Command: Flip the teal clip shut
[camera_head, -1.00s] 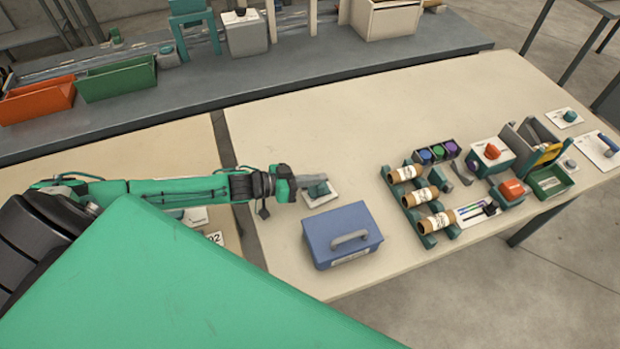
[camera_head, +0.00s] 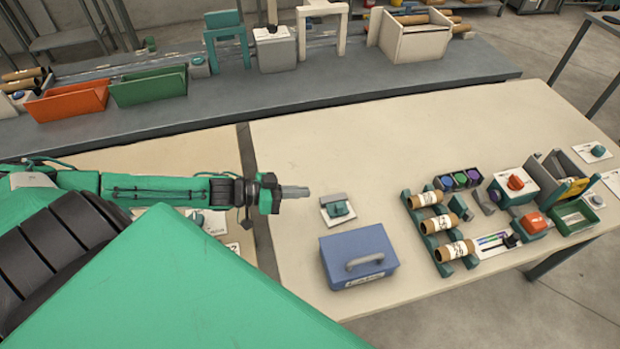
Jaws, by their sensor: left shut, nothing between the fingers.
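The teal clip (camera_head: 339,209) sits on a small white plate on the beige table, just behind the blue box. A grey flap stands at its back edge; I cannot tell from here whether the clip is fully shut. My left gripper (camera_head: 296,192) is shut and empty, to the left of the clip and apart from it, with its fingers pointing right. My right gripper is not in view.
A blue box (camera_head: 345,249) with a grey handle stands in front of the clip. A rack of cardboard tubes (camera_head: 438,224) and several small devices stand to the right. Orange (camera_head: 67,101) and green (camera_head: 148,85) bins stand on the grey back bench.

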